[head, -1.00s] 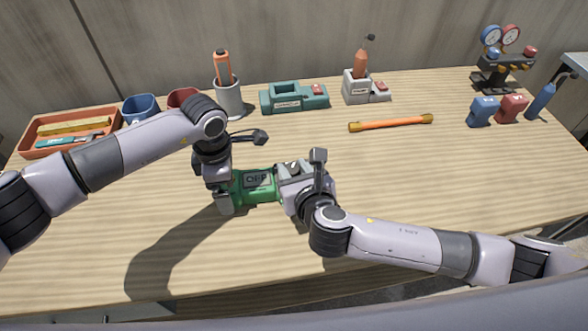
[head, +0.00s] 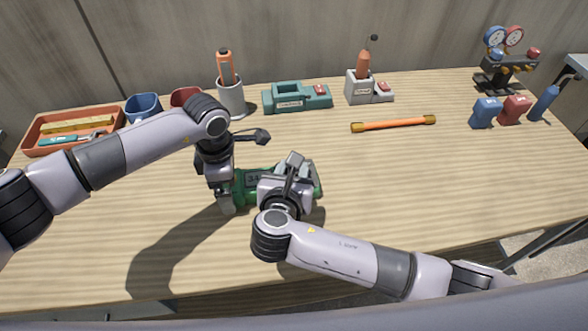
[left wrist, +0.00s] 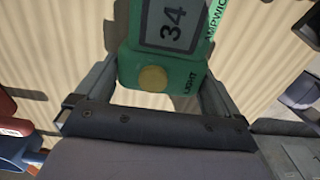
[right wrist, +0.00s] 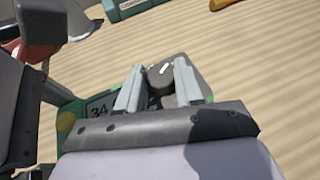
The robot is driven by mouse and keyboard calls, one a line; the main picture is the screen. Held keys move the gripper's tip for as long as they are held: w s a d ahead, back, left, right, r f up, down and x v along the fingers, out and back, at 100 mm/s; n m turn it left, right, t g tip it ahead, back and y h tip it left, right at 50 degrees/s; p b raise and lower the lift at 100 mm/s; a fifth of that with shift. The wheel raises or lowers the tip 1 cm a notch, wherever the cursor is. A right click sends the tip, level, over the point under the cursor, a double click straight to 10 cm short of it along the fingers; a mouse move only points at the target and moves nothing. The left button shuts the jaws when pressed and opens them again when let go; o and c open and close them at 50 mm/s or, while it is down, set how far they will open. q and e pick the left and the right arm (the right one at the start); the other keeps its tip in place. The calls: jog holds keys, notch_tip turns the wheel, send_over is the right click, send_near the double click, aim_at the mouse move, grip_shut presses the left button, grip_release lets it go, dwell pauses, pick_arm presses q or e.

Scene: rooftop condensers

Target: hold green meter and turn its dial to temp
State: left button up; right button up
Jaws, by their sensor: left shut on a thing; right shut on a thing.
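The green meter (head: 240,200) lies on the table in front of me. My left gripper (head: 226,194) is shut on its left end, one finger on each side, as the left wrist view shows. There the meter (left wrist: 130,68) shows a display reading 34 (left wrist: 172,26), a yellow button (left wrist: 152,79) and the word LIGHT. My right gripper (head: 290,188) is over the meter's right part. In the right wrist view its fingers are shut on the dark round dial (right wrist: 161,76), which has a white pointer mark. The position labels around the dial are not readable.
Behind are an orange tray (head: 40,148), a grey cup with an orange tool (head: 231,101), a teal device (head: 297,97) and a grey holder (head: 358,90). An orange rod (head: 394,124) lies right of centre. A gauge set (head: 508,67) stands far right. The front right table is clear.

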jog(key=shift+m+h, duration=0.5)
jog(key=shift+h, duration=0.1)
jog(key=shift+a, duration=0.1)
jog(key=o, duration=1)
jog(key=shift+o, duration=0.2)
jog(key=v, duration=1.2)
jog(key=shift+r, duration=0.1)
pick_arm(q)
jog(key=o, duration=1)
